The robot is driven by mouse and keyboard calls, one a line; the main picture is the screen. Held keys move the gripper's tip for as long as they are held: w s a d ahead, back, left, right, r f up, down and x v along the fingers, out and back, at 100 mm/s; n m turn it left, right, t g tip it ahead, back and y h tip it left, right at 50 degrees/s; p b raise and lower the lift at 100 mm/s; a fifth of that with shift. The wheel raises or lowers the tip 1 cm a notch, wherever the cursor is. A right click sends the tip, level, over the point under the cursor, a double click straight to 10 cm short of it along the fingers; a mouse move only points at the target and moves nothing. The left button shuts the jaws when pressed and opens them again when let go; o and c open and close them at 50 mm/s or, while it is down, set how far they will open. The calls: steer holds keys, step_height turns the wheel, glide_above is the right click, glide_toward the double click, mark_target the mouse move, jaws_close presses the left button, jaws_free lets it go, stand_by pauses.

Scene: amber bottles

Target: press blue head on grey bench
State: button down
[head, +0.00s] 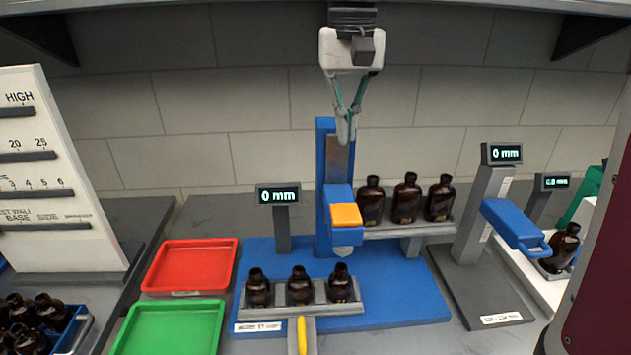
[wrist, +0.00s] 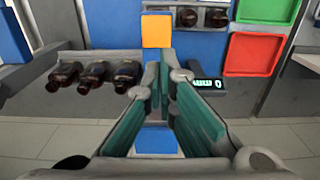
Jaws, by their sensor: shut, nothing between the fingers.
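My gripper (head: 346,132) is shut and empty, pointing down in front of the upper part of a blue column. A blue head with an orange pad (head: 346,214) sits on that column, below my fingertips and apart from them. In the wrist view the orange pad (wrist: 156,30) shows beyond my fingertips (wrist: 165,80). This station stands on a blue base (head: 400,290). A second blue head (head: 515,224), with a loop handle, is on a grey post at the right, above a dark grey base (head: 480,295). Both displays (head: 278,196) (head: 502,153) read 0 mm.
Three amber bottles (head: 299,287) stand in a front rack; three more (head: 405,199) stand on a shelf behind. Red (head: 190,266) and green (head: 170,328) trays lie left. A white gauge board (head: 60,180) stands far left. Another bottle and display stand far right.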

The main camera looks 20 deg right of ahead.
mark_target(342, 211)
step_height(342, 211, down, 14)
steer(key=shift+s+r+p, duration=0.1)
steer(key=shift+p, duration=1.05)
step_height(342, 211, down, 6)
steer(key=shift+f+b, duration=0.15)
steer(key=shift+b, duration=0.2)
step_height(342, 211, up, 12)
steer(key=shift+f, duration=0.1)
steer(key=shift+r, duration=0.25)
